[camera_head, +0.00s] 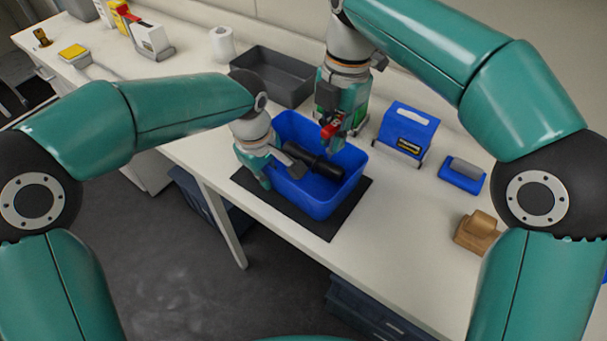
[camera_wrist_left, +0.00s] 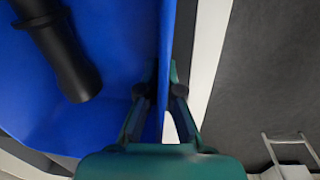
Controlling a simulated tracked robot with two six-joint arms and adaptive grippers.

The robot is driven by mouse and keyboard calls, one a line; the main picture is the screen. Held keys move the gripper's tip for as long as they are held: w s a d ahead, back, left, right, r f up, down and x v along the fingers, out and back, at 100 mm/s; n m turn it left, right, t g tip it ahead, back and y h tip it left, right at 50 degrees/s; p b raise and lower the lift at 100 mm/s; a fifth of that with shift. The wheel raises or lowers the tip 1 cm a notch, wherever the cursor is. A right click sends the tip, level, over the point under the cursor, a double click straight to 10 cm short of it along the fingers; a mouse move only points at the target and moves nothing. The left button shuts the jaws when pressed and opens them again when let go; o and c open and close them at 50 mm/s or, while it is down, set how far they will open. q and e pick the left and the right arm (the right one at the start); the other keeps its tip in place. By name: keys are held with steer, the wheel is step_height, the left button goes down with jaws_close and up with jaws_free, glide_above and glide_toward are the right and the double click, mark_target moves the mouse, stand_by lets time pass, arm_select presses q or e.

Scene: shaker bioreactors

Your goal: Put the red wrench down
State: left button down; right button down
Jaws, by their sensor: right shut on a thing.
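The red wrench (camera_head: 331,130) is at the tips of my right gripper (camera_head: 333,139), which is shut on it above the far part of the blue bin (camera_head: 318,201). Only a small red part of the wrench shows; the rest is hidden by the gripper. My left gripper (camera_head: 279,176) is at the bin's left wall. In the left wrist view, its fingers (camera_wrist_left: 161,88) stand apart, one on each side of the blue bin wall (camera_wrist_left: 166,45). Whether they touch the wall is not clear.
A black cylindrical tool (camera_head: 315,161) lies in the bin, which stands on a dark mat (camera_head: 330,228). A grey tray (camera_head: 283,77) is behind it. A blue box (camera_head: 407,132), a blue block (camera_head: 462,177) and a brown object (camera_head: 478,230) stand right. White table is free between them.

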steer(key=shift+s+a+f+t+h, duration=0.1)
steer(key=shift+s+a+t+h, duration=0.2)
steer(key=shift+s, duration=0.25)
glide_above(326, 191)
step_height(326, 191, down, 10)
steer(key=shift+r, duration=0.15)
steer(key=c, duration=1.2)
jaws_free()
steer(key=shift+o, duration=0.2)
step_height(326, 191, up, 12)
steer(key=shift+r, duration=0.1)
